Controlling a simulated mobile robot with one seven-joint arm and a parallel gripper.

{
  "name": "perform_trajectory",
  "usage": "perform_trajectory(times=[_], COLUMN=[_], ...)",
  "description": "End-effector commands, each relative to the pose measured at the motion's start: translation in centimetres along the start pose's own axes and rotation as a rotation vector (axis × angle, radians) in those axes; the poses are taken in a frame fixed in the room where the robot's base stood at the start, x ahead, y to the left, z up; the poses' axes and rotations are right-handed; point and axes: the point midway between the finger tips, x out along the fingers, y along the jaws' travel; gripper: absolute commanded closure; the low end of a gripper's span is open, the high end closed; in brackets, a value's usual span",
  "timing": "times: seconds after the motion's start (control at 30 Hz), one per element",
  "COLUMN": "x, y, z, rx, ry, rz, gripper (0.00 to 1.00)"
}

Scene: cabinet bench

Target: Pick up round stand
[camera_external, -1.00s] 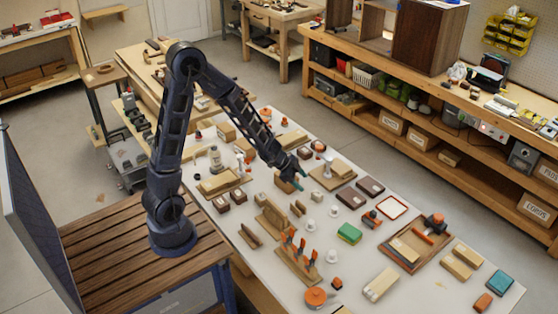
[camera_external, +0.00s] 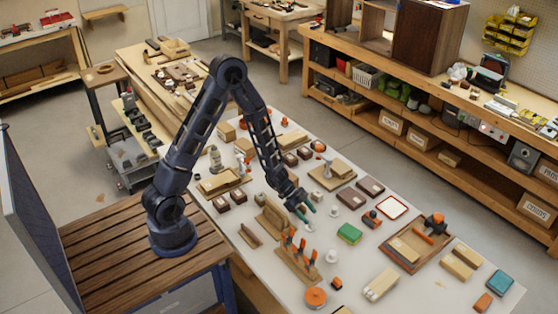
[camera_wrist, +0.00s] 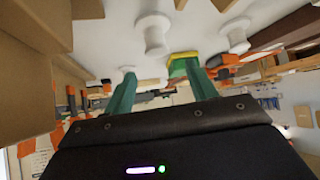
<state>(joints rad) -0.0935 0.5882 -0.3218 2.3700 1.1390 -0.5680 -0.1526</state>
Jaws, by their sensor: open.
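Several small white round stands with flared ends are on the white table. In the external view one stand (camera_external: 335,211) is just right of my gripper (camera_external: 307,211), and another stand (camera_external: 331,256) is nearer the camera. A third is mostly hidden by my gripper. In the wrist view one stand (camera_wrist: 153,34) shows beyond the gap between my green fingers, and another (camera_wrist: 236,34) is up and to the right. My gripper (camera_wrist: 160,70) is open, with nothing between its fingers. It is low over the table and apart from the stands.
A wooden rack with orange-handled tools (camera_external: 297,258) is close to my gripper on the near side. A green box (camera_external: 349,233) lies to the right, and wooden blocks (camera_external: 270,220) stand to the left. The table is crowded, with small clear gaps.

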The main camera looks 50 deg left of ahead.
Motion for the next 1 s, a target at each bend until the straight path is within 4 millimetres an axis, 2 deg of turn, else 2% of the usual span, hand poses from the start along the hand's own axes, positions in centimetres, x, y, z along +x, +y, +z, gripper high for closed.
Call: perform_trajectory(times=[0.17,0.4,0.6,0.9,0.93,1.0], x=[0.6,2.8,4.9,5.2,5.2,5.2], y=[0.0,0.1,0.0,0.0,0.0,0.0], z=[0.7,2.6,2.5,2.5,2.5,2.5], rx=[-0.002,-0.001,0.0,0.0,0.0,0.0], ry=[-0.001,-0.001,-0.002,-0.001,-0.001,-0.001], rz=[0.001,0.002,0.0,-0.002,-0.002,-0.002], gripper=[0.43,0.43,0.43,0.43,0.45,0.59])
